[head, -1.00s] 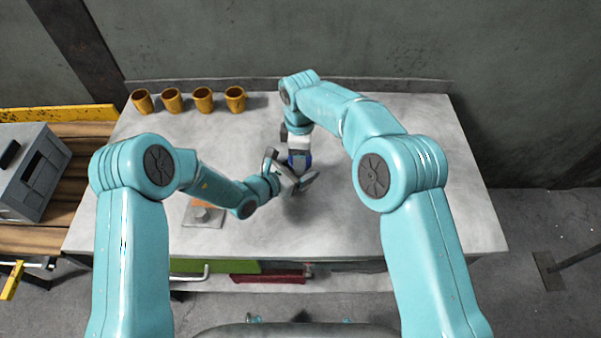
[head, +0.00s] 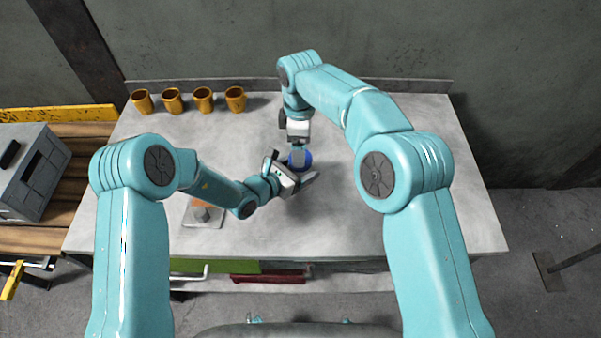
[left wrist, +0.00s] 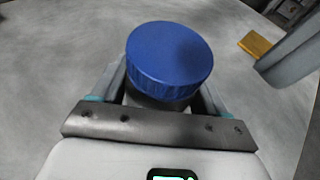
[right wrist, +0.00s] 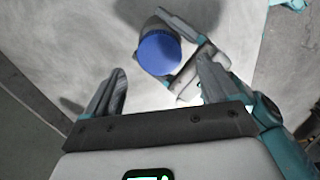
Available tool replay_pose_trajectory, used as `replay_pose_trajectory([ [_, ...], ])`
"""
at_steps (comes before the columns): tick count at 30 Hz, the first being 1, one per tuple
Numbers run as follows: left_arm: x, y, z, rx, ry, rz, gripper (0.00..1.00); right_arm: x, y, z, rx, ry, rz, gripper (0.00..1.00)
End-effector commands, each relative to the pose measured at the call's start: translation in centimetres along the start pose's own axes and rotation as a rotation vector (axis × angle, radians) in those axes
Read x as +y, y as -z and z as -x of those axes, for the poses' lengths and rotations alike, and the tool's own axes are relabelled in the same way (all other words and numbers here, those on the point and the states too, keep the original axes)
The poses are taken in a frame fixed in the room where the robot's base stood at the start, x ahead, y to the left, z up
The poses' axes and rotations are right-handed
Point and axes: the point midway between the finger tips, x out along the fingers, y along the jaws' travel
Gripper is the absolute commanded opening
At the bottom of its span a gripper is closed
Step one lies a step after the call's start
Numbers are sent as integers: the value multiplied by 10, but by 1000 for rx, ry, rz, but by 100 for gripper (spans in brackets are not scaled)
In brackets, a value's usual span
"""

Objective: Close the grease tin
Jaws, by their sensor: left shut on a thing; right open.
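The grease tin (left wrist: 160,97) is a dark grey body with a blue lid (left wrist: 170,54) on top. My left gripper (head: 301,181) is shut around the tin's body from the side, low over the bench. The blue lid also shows in the head view (head: 307,160) and the right wrist view (right wrist: 159,53). It sits on the tin's top; whether it is fully tight I cannot tell. My right gripper (right wrist: 160,85) is open and empty, above the lid and clear of it, with its fingers pointing down. The left gripper's fingers also show beside the tin in the right wrist view.
Several orange-brown cups (head: 203,99) stand in a row at the back left of the grey bench (head: 400,130). A small plate with a knob (head: 203,214) lies at the front left. A grey toolbox (head: 32,172) is off to the left. The bench's right side is clear.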

Motion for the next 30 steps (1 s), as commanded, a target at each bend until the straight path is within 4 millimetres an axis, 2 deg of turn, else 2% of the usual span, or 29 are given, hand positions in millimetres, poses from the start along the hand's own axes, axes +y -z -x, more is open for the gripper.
replay_pose_trajectory([
  [4, 0, -2, 0, -4, -1, -2, 0, 0, 0, 0, 0, -1, 0, 89],
  [6, 0, -2, 0, -4, -1, -2, 0, 0, 0, 0, -1, -1, 2, 84],
  [8, 0, -2, 0, -4, -1, -2, 0, 0, -1, 0, -1, -1, 24, 84],
  [11, 0, -2, 0, -4, -1, -2, 0, -1, -2, 0, -4, 6, 132, 84],
  [21, 0, -2, 0, -5, -1, -2, 0, -1, -5, 20, -4, 22, 740, 84],
  [25, 0, -2, 0, -5, -1, -2, 0, 1, -3, 31, -2, 11, 851, 84],
  [30, 0, -2, 0, -5, -1, -2, 0, 1, 0, 35, -2, 0, 849, 84],
])
